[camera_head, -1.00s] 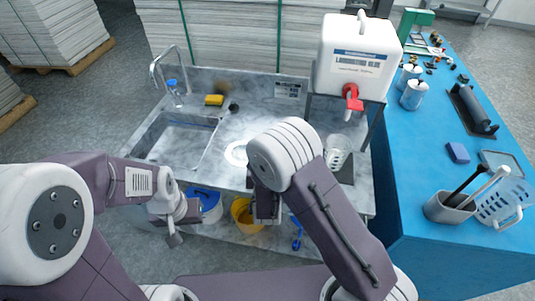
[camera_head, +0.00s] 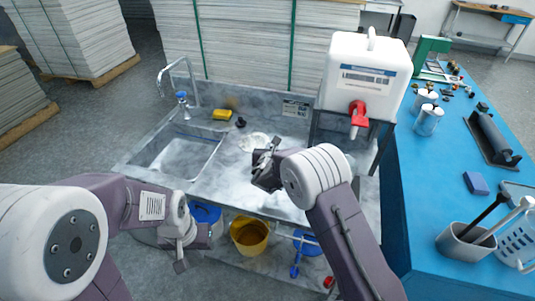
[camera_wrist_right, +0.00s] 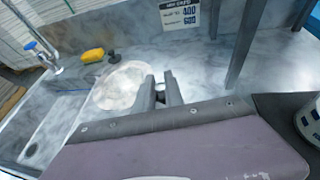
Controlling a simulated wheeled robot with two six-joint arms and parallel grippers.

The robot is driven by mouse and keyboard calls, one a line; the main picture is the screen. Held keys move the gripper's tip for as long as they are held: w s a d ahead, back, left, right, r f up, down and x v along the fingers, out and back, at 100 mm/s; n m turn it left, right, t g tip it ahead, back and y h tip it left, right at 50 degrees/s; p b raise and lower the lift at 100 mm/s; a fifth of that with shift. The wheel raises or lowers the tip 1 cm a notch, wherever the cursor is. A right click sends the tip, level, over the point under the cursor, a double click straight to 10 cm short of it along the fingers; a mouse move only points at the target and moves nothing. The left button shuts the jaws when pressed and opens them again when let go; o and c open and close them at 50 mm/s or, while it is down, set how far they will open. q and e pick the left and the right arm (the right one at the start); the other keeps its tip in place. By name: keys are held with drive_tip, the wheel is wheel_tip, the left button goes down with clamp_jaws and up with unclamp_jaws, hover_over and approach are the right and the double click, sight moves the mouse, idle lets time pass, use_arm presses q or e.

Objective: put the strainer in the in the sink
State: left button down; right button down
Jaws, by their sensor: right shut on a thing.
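The strainer is a round, pale, shallow piece (camera_head: 255,142) over the counter, right of the sink basin, and it shows large in the right wrist view (camera_wrist_right: 121,86). My right gripper (camera_head: 266,166) is shut at its near right side; in the right wrist view the fingers (camera_wrist_right: 160,92) close around a dark part that looks like its handle. How far it is above the counter is hard to tell. The sink (camera_head: 180,152) is an empty basin at the left of the counter. My left gripper (camera_head: 182,262) hangs low in front of the counter; its finger opening is unclear.
A faucet (camera_head: 163,80) stands behind the sink. A yellow sponge (camera_head: 222,114) and a small dark object (camera_head: 240,122) lie behind the strainer. A white water container (camera_head: 365,72) stands on a rack at right. Buckets (camera_head: 249,235) sit below. The blue table (camera_head: 430,190) is at right.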

drive_tip(key=shift+w+a+f, duration=0.45)
drive_tip(key=shift+w+a, duration=0.1)
drive_tip(key=shift+w, duration=0.05)
drive_tip(key=shift+f, duration=2.2)
drive_tip(key=c, duration=1.4)
unclamp_jaws()
drive_tip(key=shift+c, duration=0.2)
